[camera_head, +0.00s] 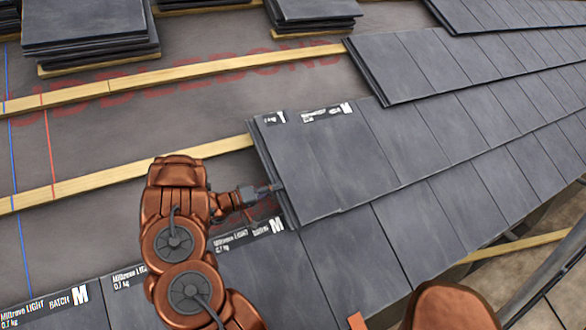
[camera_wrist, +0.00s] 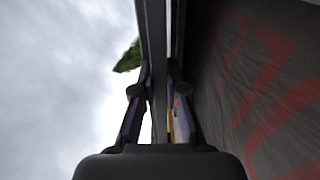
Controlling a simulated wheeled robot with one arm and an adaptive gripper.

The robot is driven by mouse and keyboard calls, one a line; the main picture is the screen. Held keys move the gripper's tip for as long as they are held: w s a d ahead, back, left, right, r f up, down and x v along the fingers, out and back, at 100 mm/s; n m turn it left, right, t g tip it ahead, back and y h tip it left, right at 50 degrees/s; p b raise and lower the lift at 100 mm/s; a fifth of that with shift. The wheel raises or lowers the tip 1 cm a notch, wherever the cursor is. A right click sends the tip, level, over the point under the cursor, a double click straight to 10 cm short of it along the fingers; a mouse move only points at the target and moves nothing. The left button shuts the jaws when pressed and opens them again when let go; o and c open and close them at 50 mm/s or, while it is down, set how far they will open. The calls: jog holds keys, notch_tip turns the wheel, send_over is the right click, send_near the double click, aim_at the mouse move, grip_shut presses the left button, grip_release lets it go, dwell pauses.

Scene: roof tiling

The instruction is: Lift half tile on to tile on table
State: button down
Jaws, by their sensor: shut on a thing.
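My copper-coloured arm reaches in from the bottom of the head view, and my gripper (camera_head: 272,188) is at the left edge of a dark grey tile (camera_head: 305,175). That tile is at the left end of a laid row of tiles, lying over or just above the course below. In the wrist view my gripper (camera_wrist: 158,95) has a finger on each side of a thin dark slab edge (camera_wrist: 153,45), shut on it. I cannot tell if this is a half tile or a full one. No table shows.
Wooden battens (camera_head: 120,182) cross the grey membrane (camera_head: 100,135), which has red lettering. Tile stacks (camera_head: 85,30) stand at the upper left, with another stack (camera_head: 312,12) at the top. Laid tile courses (camera_head: 450,120) fill the right. Labelled tiles (camera_head: 60,310) line the lower left.

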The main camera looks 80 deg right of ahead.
jog(key=shift+s+a+r+p, duration=0.3)
jog(key=shift+r+p, duration=0.1)
jog(key=shift+r, duration=0.25)
jog(key=shift+s+a+r+p, duration=0.15)
jog(key=shift+a+r+p, duration=0.1)
jog(key=shift+r+p, duration=0.25)
jog(key=shift+r, duration=0.15)
jog(key=shift+s+a+r+p, duration=0.3)
jog(key=shift+r+p, duration=0.15)
jog(key=shift+r, duration=0.25)
jog(key=shift+s+a+r+p, duration=0.3)
jog(key=shift+r+p, duration=0.2)
jog(key=shift+r, duration=0.2)
jog(key=shift+s+a+r+p, duration=0.3)
jog(key=shift+r+p, duration=0.15)
jog(key=shift+r, duration=0.25)
jog(key=s+a+r+p, duration=0.7)
jog(key=s+a+p, duration=0.2)
jog(key=a, duration=0.1)
jog(key=shift+s+a+p, duration=0.2)
jog(key=shift+a+p, duration=0.05)
jog(key=shift+p, duration=0.15)
dwell(0.4)
